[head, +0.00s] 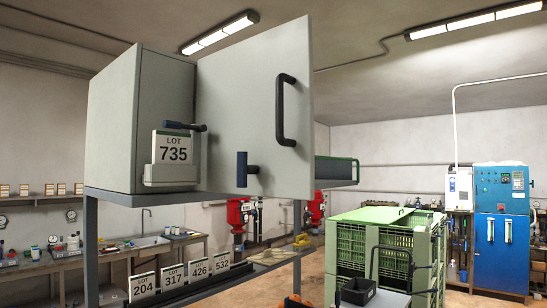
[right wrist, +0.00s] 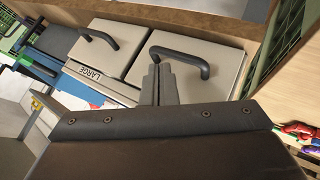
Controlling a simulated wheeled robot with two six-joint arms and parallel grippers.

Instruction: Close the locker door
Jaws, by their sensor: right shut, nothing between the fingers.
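The grey locker (head: 112,120) stands on a raised frame at the left of the head view. Its front carries a card reading LOT 735 and a dark blue-tipped lever. A large flat grey door (head: 230,95) stands swung out at the locker's right side. It bears a black bar handle (head: 283,110) and a blue-and-black latch lever (head: 241,170). The locker's inside is hidden. My right gripper (right wrist: 157,68) shows in the right wrist view with its fingers together and empty, above lidded boxes. The door is not recognisable in that view. My left gripper is not seen.
Two grey lids with black handles, one box marked LARGE (right wrist: 95,88), lie below the right gripper. A green slatted crate (head: 352,245) and a blue cabinet (head: 500,230) stand at right. LOT cards (head: 173,276) line a rack under the locker.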

